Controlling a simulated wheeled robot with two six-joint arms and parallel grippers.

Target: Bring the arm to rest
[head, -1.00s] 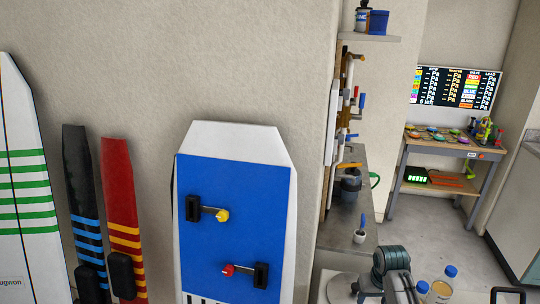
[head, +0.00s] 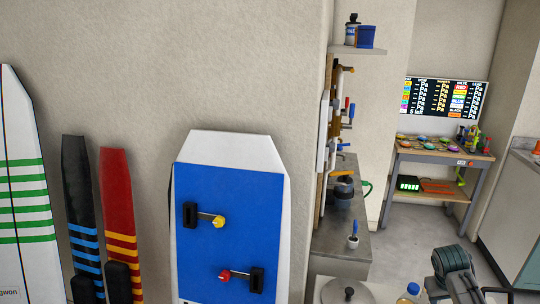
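A grey and dark green arm link (head: 455,270), which looks like part of my own arm, shows at the bottom right edge of the head view. Its lower end runs out of the picture. Neither of my gripper fingertips is in view, so what they hold cannot be seen.
A white round lid with a black knob (head: 348,294) and a blue-capped bottle (head: 409,293) stand at the bottom edge, left of the arm link. A grey counter (head: 340,240) lies behind. A blue-faced board (head: 228,225) leans on the wall. Floor is clear before the workbench (head: 440,158).

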